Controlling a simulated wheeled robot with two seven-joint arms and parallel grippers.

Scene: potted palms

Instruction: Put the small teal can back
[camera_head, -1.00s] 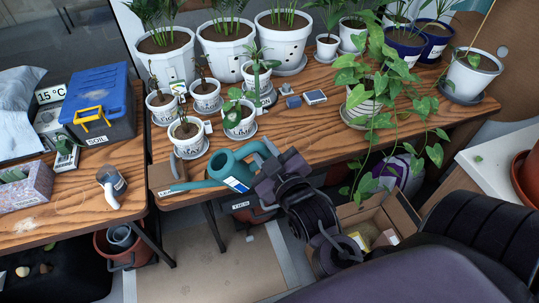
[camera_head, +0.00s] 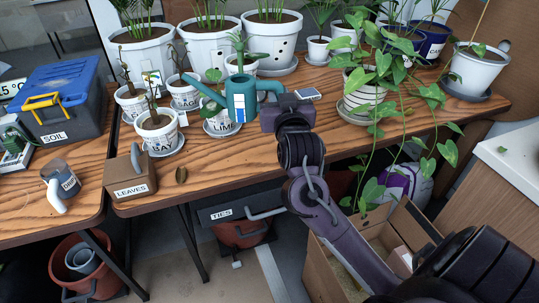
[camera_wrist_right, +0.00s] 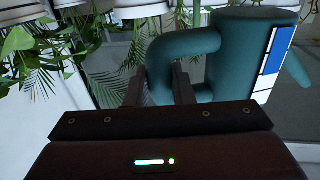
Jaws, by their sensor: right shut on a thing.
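The small teal can (camera_head: 238,100) is a watering can with a blue and white label. It is upright above the wooden table, in front of the white pot labelled LIME (camera_head: 219,128) and partly hiding it. My right gripper (camera_head: 272,110) is shut on the can's handle from the right side. In the right wrist view the can's body (camera_wrist_right: 235,62) stands to the right, and its looped handle (camera_wrist_right: 190,42) runs between my fingers (camera_wrist_right: 160,82). I cannot tell for sure whether its base touches anything. My left gripper is not in view.
White pots labelled BAY (camera_head: 157,134) and SAGE (camera_head: 186,98) stand close left of the can. A LEAVES box (camera_head: 131,190) sits at the table's front left. A trailing plant (camera_head: 375,85) hangs over the right side. Bare wood (camera_head: 225,158) shows along the front edge.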

